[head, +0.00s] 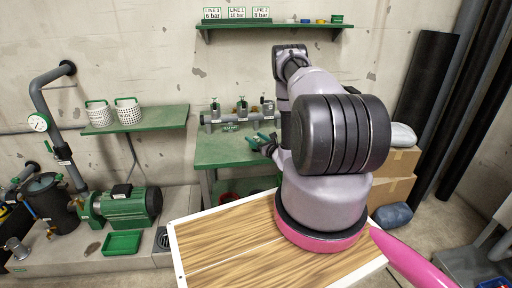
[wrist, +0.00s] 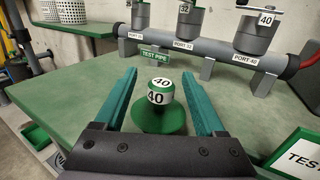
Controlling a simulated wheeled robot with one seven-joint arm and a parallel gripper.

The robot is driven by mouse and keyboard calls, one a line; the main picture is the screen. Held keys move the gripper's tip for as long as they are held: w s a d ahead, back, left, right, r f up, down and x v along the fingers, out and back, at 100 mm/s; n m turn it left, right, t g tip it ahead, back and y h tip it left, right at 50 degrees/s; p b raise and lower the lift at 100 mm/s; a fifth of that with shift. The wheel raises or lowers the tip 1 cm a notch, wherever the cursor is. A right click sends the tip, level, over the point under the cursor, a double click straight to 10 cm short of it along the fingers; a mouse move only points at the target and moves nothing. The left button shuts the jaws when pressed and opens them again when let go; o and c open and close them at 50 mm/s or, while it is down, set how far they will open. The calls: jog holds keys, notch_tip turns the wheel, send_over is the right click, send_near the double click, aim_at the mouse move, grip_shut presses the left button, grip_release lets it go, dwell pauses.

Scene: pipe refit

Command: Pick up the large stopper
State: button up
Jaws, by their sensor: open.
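The large stopper (wrist: 158,97) stands on the green bench (wrist: 80,85) in the wrist view, with a wide green base and a white band marked 40. My gripper (wrist: 159,74) is open, its two green fingers on the left and right of the stopper with a visible gap on each side. In the head view my gripper (head: 264,144) is over the bench, and I cannot make out the stopper there. Whether the fingers are level with the stopper's knob is hard to tell.
Behind the stopper runs the grey test pipe (wrist: 215,52) with upright ports labelled PORT 32 and PORT 40. A sign reading TEST (wrist: 300,155) is at the right. A green shelf (head: 140,120) with two white baskets is to the left, and the bench's left part is clear.

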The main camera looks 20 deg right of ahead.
aim_at(254, 137)
jog(key=shift+w+a, duration=0.2)
jog(key=shift+w, duration=1.3)
jog(key=shift+r, duration=0.1)
grip_shut()
